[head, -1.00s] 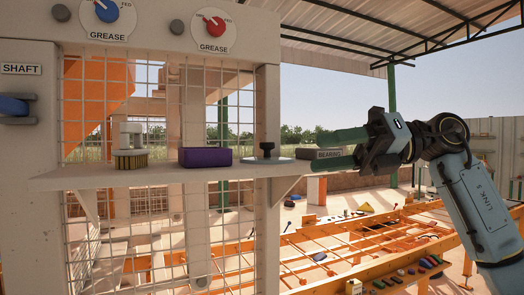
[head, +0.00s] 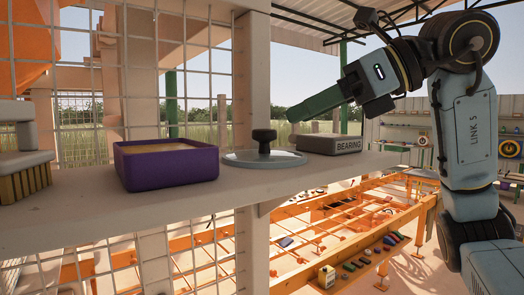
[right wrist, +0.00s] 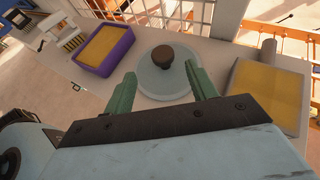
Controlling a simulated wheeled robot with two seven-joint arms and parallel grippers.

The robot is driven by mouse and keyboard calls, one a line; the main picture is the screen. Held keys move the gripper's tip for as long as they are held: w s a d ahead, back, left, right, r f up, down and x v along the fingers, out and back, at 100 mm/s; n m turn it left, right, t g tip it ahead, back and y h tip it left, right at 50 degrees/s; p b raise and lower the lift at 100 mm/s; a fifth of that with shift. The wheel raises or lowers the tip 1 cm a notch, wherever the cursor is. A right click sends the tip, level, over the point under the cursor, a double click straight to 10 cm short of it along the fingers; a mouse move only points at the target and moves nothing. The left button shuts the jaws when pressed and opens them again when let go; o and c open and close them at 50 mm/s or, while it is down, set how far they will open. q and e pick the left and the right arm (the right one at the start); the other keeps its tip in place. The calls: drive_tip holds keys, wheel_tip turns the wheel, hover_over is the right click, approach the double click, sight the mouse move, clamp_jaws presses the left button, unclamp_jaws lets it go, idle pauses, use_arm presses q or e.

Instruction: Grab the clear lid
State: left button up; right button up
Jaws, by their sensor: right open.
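The clear lid (head: 264,158) is a flat, pale, see-through disc with a dark round knob (head: 264,138). It lies on the shelf between a purple tub and a box marked BEARING. In the right wrist view the lid (right wrist: 165,84) is centred ahead of my gripper, with its knob up. My right gripper (head: 292,115) is open and empty, above and to the right of the lid in the head view. In the right wrist view its green fingers (right wrist: 163,85) stand apart on either side of the lid's near part; contact cannot be told. My left gripper is not in view.
The purple tub (head: 165,164) with yellowish filling stands left of the lid, and the BEARING box (head: 333,144) stands close on its right. A brush (head: 22,160) is at the far left of the shelf (head: 90,215). Wire mesh (head: 195,75) and a post rise behind.

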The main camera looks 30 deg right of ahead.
sight(264, 131)
drive_tip(key=x, duration=0.2)
drive_tip(key=shift+w+a+f, duration=0.1)
drive_tip(key=shift+w, duration=0.25)
drive_tip(key=shift+p+x, duration=0.4)
drive_tip(key=shift+x, duration=0.65)
drive_tip(key=x, duration=0.2)
drive_tip(key=shift+w+a+f+p, duration=0.1)
drive_tip(key=shift+w+f+p, duration=0.05)
drive_tip(key=shift+w+p, duration=0.15)
drive_tip(key=shift+w+a+f, duration=0.15)
drive_tip(key=shift+w+a, duration=0.05)
drive_tip(key=shift+w, duration=0.05)
drive_tip(key=shift+s, duration=0.1)
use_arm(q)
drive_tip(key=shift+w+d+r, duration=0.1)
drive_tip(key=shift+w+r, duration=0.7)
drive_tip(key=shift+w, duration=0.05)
use_arm(e)
drive_tip(key=c, duration=1.2)
